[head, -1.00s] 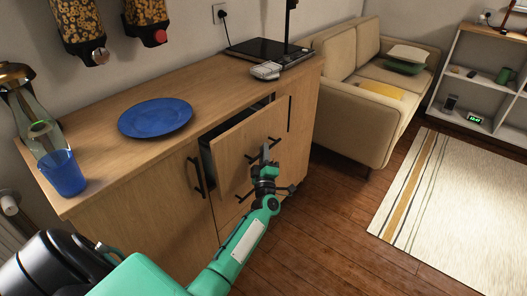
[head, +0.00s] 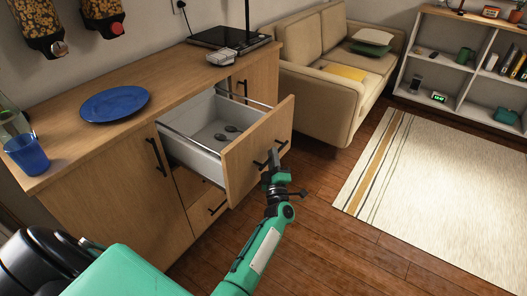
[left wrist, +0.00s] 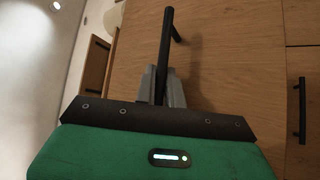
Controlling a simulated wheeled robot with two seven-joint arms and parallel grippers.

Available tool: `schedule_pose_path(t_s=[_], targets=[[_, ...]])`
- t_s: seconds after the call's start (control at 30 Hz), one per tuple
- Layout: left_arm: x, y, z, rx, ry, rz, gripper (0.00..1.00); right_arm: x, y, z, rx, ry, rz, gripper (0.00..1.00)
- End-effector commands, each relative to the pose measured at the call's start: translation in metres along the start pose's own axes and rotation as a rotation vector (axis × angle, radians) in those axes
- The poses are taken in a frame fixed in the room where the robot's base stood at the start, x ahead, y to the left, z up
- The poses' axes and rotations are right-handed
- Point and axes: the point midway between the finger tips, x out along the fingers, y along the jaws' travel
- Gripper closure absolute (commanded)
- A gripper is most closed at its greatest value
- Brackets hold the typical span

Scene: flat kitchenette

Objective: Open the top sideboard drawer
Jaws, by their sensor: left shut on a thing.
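The top sideboard drawer (head: 240,160) stands pulled well out of the wooden sideboard (head: 105,190). The fingers partly hide the handle in the head view. My right gripper is not in view.
A blue plate (head: 114,104) and a blue cup (head: 27,155) stand on the sideboard top. A beige sofa (head: 310,98) stands beyond the sideboard. Wooden floor (head: 320,215) is clear right of the drawer, up to a striped rug (head: 440,180).

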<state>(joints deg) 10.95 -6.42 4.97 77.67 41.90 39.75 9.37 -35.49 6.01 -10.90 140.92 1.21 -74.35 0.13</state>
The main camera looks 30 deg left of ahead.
Motion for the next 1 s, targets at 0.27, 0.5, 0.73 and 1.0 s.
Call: schedule_pose_path(t_s=[0.27,0.5,0.73,1.0], targets=[[-0.007,0.006,0.007,0.000,0.001,0.000,1.00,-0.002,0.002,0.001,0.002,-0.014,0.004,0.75],[-0.007,0.006,0.007,0.000,0.001,0.000,1.00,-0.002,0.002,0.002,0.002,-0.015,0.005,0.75],[-0.007,0.006,0.007,0.001,0.001,0.000,0.80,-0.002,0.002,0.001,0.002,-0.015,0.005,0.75],[-0.015,0.006,0.007,0.000,-0.001,-0.002,0.80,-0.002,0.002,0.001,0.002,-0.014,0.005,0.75]])
